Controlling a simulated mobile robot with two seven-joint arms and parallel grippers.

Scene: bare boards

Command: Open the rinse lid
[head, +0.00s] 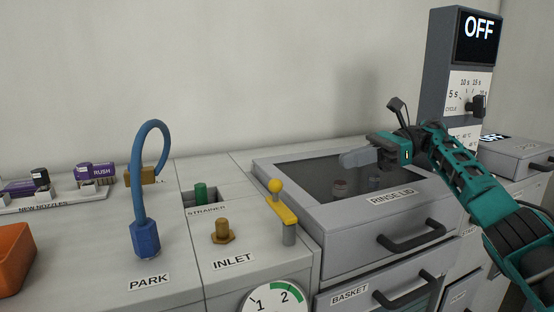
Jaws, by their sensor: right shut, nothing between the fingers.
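The rinse lid (318,221) is a grey frame around a dark window, lying down over its box, with its label on the front part. Its dark bar handle (411,235) is on the front face. My right gripper (348,159) is above the rear part of the window, its grey fingers pointing left. It is shut with nothing in it, and is well away from the handle. I cannot tell exactly how high above the window it is. My left gripper is out of view.
A control post (441,60) reading OFF stands behind my right arm. Left of the lid are a yellow lever (283,211), a brass inlet fitting (222,231) and a blue hose (146,238). A basket drawer handle (405,293) sticks out below the lid.

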